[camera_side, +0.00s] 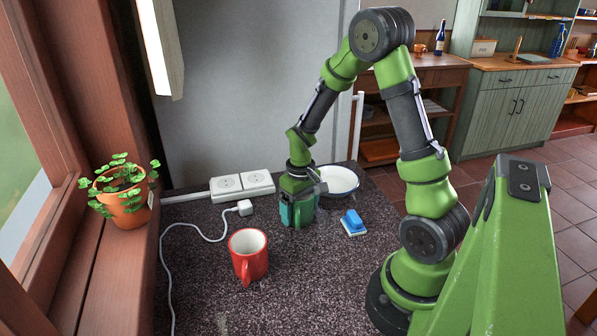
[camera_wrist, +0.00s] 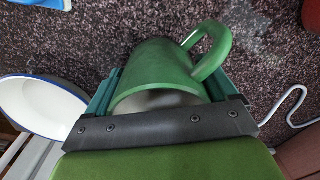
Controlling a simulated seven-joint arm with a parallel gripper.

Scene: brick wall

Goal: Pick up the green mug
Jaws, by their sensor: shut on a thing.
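The green mug (camera_wrist: 158,72) shows large in the wrist view, between the two fingers of my gripper, with its handle (camera_wrist: 218,50) at the upper right. In the side view my gripper (camera_side: 298,214) points down over the dark countertop, near the white bowl. There the gripper hides most of the mug, so I cannot tell whether the mug still touches the counter. My gripper (camera_wrist: 160,95) is shut on the mug.
A red mug (camera_side: 248,262) stands to the front left. A white bowl (camera_side: 340,180) is just behind and right of my gripper; a blue sponge (camera_side: 353,221) lies to the right. A white charger (camera_side: 244,207) with a cable is at left, by wall sockets (camera_side: 242,184). The front counter (camera_side: 310,290) is clear.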

